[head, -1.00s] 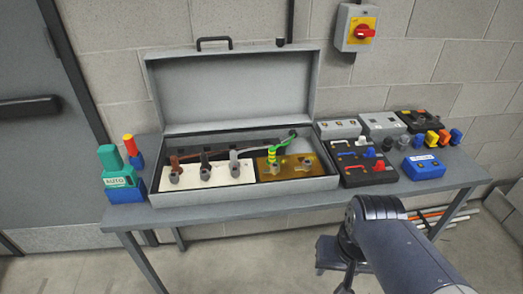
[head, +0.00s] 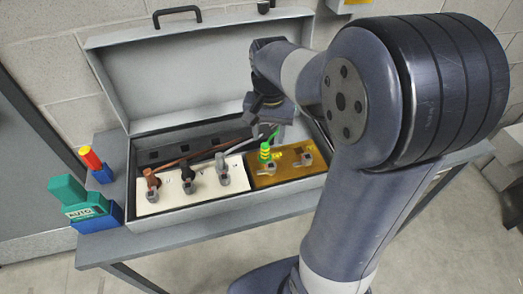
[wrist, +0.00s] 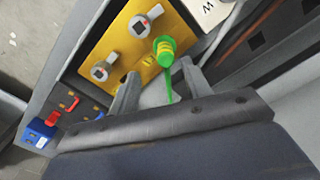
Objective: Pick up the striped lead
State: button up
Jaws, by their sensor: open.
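The striped lead, green and yellow, has its banded plug end (head: 265,152) upright at the left of the brass plate (head: 290,172) in the open grey case. In the wrist view the striped lead's plug (wrist: 164,48) stands just beyond my fingers, its thin green cable running back between them. My gripper (head: 268,128) is over the case, just behind the plug. In the wrist view my gripper (wrist: 160,90) is open, one finger each side of the cable. The lead's far end is hidden.
A white panel (head: 160,198) with brown, black and grey leads is left of the brass plate. The case's raised lid (head: 200,75) stands behind. A green AUTO block (head: 80,198) is at left. A blue box (wrist: 38,133) shows in the wrist view.

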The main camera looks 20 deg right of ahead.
aim_at(265, 144)
jog(key=f, duration=0.7)
jog(key=shift+w+a+f, duration=0.1)
jog(key=shift+w+a, duration=0.1)
jog(key=shift+a, duration=0.15)
jog(key=shift+c, duration=0.5)
jog(key=c, duration=0.7)
